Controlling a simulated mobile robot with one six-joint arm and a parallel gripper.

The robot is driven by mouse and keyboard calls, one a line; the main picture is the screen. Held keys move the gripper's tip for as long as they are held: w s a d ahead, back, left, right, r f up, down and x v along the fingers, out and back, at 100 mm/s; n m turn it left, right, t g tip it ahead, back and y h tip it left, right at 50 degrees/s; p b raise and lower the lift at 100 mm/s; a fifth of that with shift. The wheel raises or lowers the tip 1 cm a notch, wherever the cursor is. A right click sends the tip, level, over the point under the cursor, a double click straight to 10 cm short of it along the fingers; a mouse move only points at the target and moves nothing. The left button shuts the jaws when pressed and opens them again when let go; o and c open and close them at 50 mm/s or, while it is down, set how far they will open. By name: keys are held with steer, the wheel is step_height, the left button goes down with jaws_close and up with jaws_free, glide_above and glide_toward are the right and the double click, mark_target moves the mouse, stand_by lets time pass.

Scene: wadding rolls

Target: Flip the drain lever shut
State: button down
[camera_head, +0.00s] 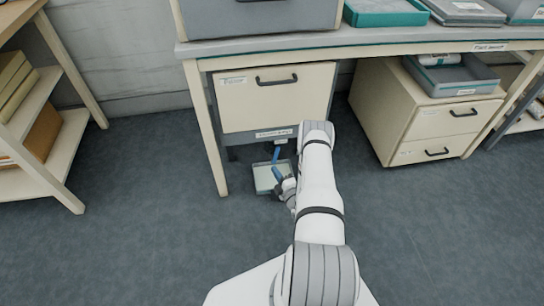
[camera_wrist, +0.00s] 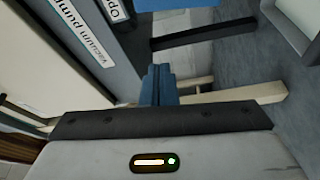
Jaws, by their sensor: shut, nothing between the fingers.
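The drain lever appears to be the small blue handle (camera_head: 276,154) under the front of the cream vacuum pump cabinet (camera_head: 278,98) in the head view. A blue strip (camera_wrist: 178,4) at the top edge of the wrist view looks like part of it, beside a label partly reading "op". My gripper (camera_head: 278,174) is low in front of the cabinet, just below the blue handle in the picture. Its blue fingers (camera_wrist: 159,84) are shut and empty. I cannot tell whether they touch the lever. The lever's exact angle is unclear.
A shallow pale tray (camera_head: 262,190) sits on the floor below the lever, beside my gripper. The bench leg (camera_head: 205,135) stands to the left, and a drawer unit (camera_head: 420,125) to the right. A dark bar (camera_wrist: 205,33) crosses near my fingers. Floor in front is open.

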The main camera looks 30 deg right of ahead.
mark_target(275, 152)
steer(key=shift+w, duration=0.15)
steer(key=w+d+b, duration=0.1)
steer(key=w, duration=0.2)
steer(key=w+d+b, duration=0.1)
steer(key=w, duration=0.1)
steer(key=w+d+b, duration=0.1)
steer(key=w+b, duration=0.1)
steer(key=w, duration=0.1)
steer(key=shift+w+d, duration=0.1)
steer(key=shift+w, duration=0.2)
